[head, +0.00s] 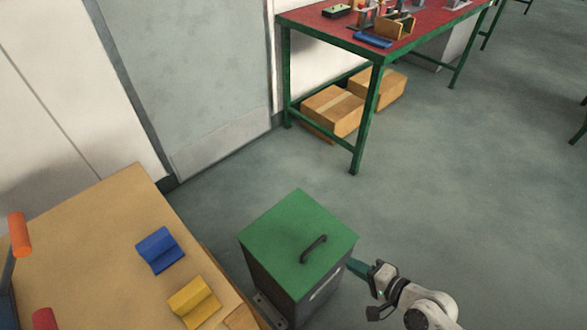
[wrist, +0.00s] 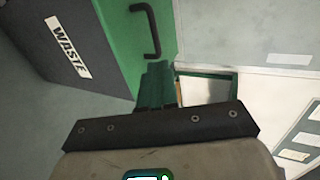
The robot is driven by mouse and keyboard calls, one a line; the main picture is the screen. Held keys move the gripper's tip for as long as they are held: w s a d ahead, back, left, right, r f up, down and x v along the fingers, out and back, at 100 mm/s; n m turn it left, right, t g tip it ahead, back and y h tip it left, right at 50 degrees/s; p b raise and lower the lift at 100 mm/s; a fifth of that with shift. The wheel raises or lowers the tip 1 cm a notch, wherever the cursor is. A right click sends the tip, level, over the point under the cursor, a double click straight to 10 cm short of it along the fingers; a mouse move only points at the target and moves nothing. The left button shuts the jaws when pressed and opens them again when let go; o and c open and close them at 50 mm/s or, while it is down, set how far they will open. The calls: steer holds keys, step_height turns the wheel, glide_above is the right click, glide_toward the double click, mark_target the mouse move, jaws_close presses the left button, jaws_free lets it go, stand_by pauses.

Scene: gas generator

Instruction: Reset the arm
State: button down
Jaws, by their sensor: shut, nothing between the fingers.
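My gripper (head: 352,266) is beside the right side of the waste bin in the head view, with its fingers pointing left toward the bin. In the wrist view my gripper's fingers (wrist: 158,72) are together with nothing between them. The waste bin has a green lid (head: 290,235) with a black handle (head: 314,248), and the lid is shut. In the wrist view the bin's dark side bears a white WASTE label (wrist: 68,47), and the black handle (wrist: 153,30) shows just above the fingertips. I cannot tell whether the fingers touch the bin.
The floor to the right is clear.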

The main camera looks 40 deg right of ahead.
steer(key=w+a+r+n+g+y+p, duration=0.1)
steer(key=a+r+n+g+y+p, duration=0.3)
steer(key=a+n, duration=0.65)
steer(key=s+d+r+n+g+h+p, duration=0.2)
steer(key=s+d+r+n+g+h, duration=0.1)
steer(key=r+n+g, duration=0.4)
steer(key=shift+s+r+g+h, duration=0.5)
steer(key=shift+s+r+h, duration=0.15)
steer(key=shift+s, duration=0.6)
